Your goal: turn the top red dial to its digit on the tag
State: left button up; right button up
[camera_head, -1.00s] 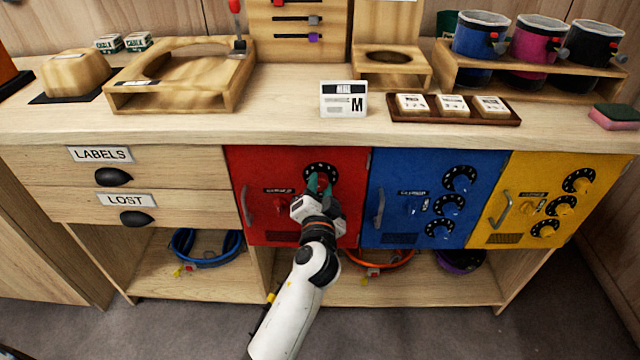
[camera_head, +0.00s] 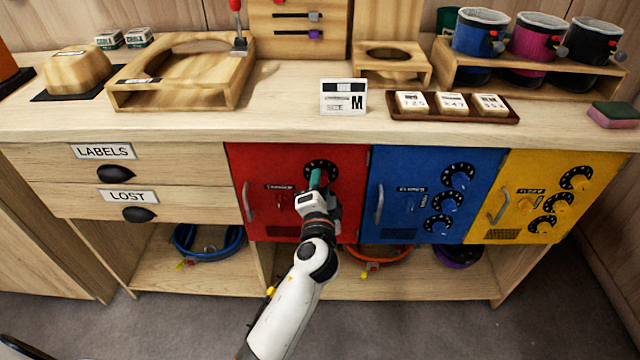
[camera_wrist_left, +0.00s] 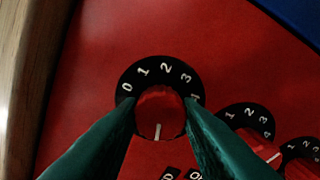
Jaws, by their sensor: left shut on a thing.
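The top red dial (camera_wrist_left: 161,112) is a red knob with a white pointer line on a black ring with white digits, on the red door (camera_head: 262,165). In the left wrist view 0, 1, 2 and 3 show, with a 4 partly covered at the right finger. The pointer line lies at the knob's lower side, away from these digits. My left gripper (camera_head: 318,180) is shut on the knob, one green finger on each side. Three tags (camera_head: 457,103) stand in a brown tray; their small digits are hard to read. My right gripper is not in view.
Two more red dials (camera_wrist_left: 266,150) sit beside the top one in the wrist view. Blue (camera_head: 395,165) and yellow (camera_head: 520,170) doors with dials stand to the right. A door handle (camera_head: 249,203) sticks out left of my gripper. A white card (camera_head: 343,98) stands on the counter.

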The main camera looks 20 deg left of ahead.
pick_arm(q)
jog(key=shift+r, duration=0.1)
jog(key=o, duration=1)
jog(key=shift+c, duration=0.2)
jog(key=b+v, duration=0.1)
jog(key=v, duration=1.1)
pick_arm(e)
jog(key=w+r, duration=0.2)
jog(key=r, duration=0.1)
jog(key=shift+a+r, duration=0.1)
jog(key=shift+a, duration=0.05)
